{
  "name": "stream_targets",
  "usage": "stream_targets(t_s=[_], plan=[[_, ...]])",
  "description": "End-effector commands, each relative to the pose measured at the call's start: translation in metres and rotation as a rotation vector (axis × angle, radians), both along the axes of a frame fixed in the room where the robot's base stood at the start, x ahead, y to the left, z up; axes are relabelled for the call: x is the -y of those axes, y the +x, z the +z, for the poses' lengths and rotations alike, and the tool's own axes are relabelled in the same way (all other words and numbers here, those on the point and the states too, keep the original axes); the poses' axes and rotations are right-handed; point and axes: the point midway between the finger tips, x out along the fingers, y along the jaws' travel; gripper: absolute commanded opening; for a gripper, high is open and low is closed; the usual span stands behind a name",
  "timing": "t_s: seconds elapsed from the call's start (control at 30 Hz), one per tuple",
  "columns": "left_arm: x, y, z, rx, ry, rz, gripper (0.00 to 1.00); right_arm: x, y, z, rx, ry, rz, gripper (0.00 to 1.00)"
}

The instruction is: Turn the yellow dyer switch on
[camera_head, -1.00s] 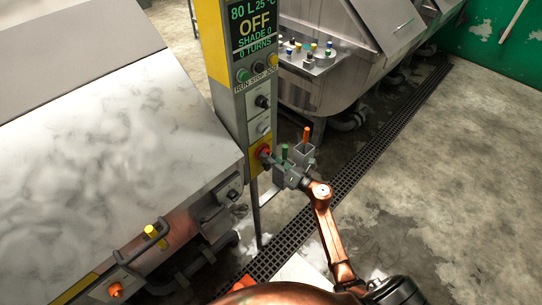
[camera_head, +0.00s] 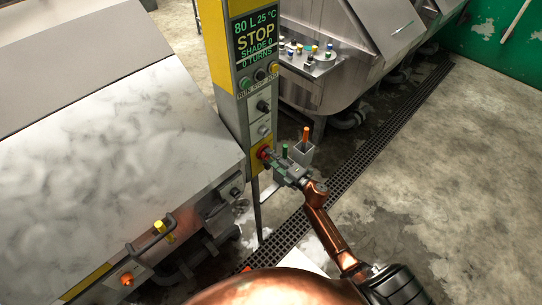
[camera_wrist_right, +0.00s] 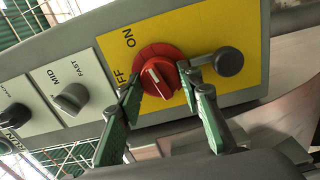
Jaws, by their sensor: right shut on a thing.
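The yellow dyer switch is a red rotary knob (camera_wrist_right: 160,72) with a white mark on its face, on a yellow plate (camera_wrist_right: 200,40) printed ON and OFF. In the head view the red knob (camera_head: 264,153) sits low on the grey control post (camera_head: 232,112). My right gripper (camera_head: 271,157) is at the knob. In the right wrist view its green-padded fingers (camera_wrist_right: 160,88) lie on either side of the knob, shut on it. The display (camera_head: 256,38) reads STOP, 80 L 25 °C, SHADE 0, 0 TURNS. My left gripper is not in view.
Above the red knob are smaller black and grey knobs (camera_head: 263,106) and push buttons (camera_head: 259,75). A steel dyer (camera_head: 110,140) stands left. A grey box with an orange-handled item (camera_head: 306,135) is right of the post. Open concrete floor (camera_head: 440,170) lies right.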

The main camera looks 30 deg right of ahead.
Motion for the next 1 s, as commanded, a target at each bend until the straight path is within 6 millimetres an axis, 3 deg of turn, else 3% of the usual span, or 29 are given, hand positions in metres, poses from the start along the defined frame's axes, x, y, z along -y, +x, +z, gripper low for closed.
stream_targets(t_s=[0.4,1.0], plan=[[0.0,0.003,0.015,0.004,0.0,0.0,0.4,0.002,0.0,-0.001,-0.072,0.197,-0.003,0.09],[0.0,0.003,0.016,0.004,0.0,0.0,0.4,0.001,0.0,-0.002,-0.084,0.233,-0.003,0.09]])
